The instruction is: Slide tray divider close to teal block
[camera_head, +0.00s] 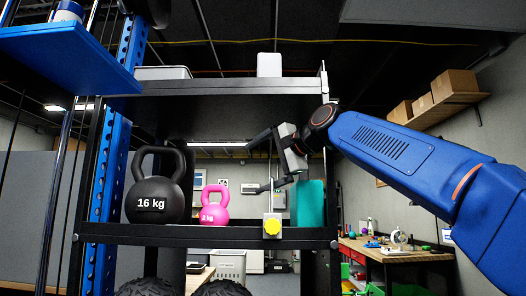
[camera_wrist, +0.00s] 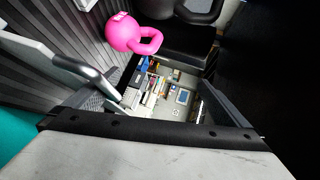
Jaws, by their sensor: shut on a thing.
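The teal block (camera_head: 310,203) stands upright on the middle shelf at its right end. A bit of teal also shows at the left edge of the wrist view (camera_wrist: 14,134). My gripper (camera_head: 265,165) reaches in from the right above the shelf and is shut on the divider's upright; the exact contact is hard to see.
A pink kettlebell (camera_head: 215,204) and a black 16 kg kettlebell (camera_head: 155,188) stand on the shelf (camera_head: 200,234) left of the divider. An upper shelf (camera_head: 230,87) runs above my gripper. The rack's right post (camera_head: 332,190) is close beside the teal block.

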